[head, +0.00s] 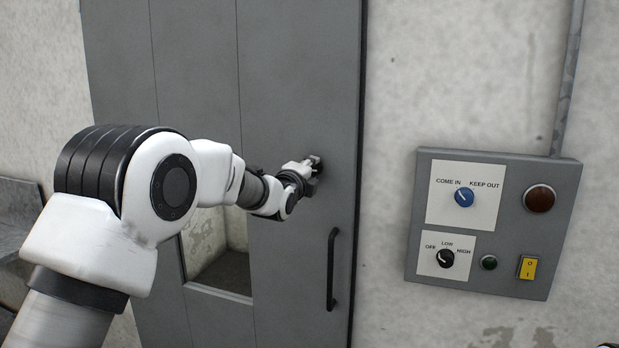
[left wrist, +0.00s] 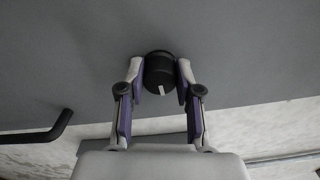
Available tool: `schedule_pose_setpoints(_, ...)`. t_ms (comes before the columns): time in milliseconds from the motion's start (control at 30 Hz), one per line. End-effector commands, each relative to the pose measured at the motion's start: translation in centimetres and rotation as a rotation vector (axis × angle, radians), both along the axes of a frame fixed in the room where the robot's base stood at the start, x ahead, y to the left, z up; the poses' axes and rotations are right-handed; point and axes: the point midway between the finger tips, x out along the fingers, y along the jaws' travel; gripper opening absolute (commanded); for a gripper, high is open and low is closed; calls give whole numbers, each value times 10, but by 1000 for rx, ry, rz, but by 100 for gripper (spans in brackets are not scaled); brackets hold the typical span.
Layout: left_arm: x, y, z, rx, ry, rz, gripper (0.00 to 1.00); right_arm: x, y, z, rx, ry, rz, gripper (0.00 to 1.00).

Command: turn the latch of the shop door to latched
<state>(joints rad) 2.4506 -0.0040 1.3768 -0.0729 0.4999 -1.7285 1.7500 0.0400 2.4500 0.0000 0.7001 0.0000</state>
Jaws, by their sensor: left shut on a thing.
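The shop door (head: 300,80) is a grey panel that fills the middle of the head view. The latch is a round black knob (left wrist: 160,72) with a short white mark on its face, seen in the left wrist view. My left gripper (left wrist: 160,78) has its two fingers on either side of the knob and is shut on it. In the head view the left gripper (head: 312,166) is at the door's right part, above the handle, and hides most of the knob. I cannot read any latch labels. My right gripper does not show.
A black bar handle (head: 332,270) is on the door below the gripper. A grey control box (head: 500,288) with a blue knob (head: 464,197), a black knob (head: 445,258), lamps and a yellow switch (head: 528,268) is on the wall to the right. A window (head: 220,262) is low in the door.

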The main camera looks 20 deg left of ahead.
Motion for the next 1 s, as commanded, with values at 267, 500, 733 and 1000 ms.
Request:
schedule_pose_setpoints(267,0,-1,-2,40,3,-1,0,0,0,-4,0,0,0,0)
schedule_pose_setpoints(500,0,-1,-3,40,4,-1,0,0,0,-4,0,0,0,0)
schedule_pose_setpoints(733,0,-1,-2,39,3,-1,59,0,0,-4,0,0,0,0)
schedule_pose_setpoints(1000,-3,0,-1,38,2,0,59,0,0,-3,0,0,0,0)
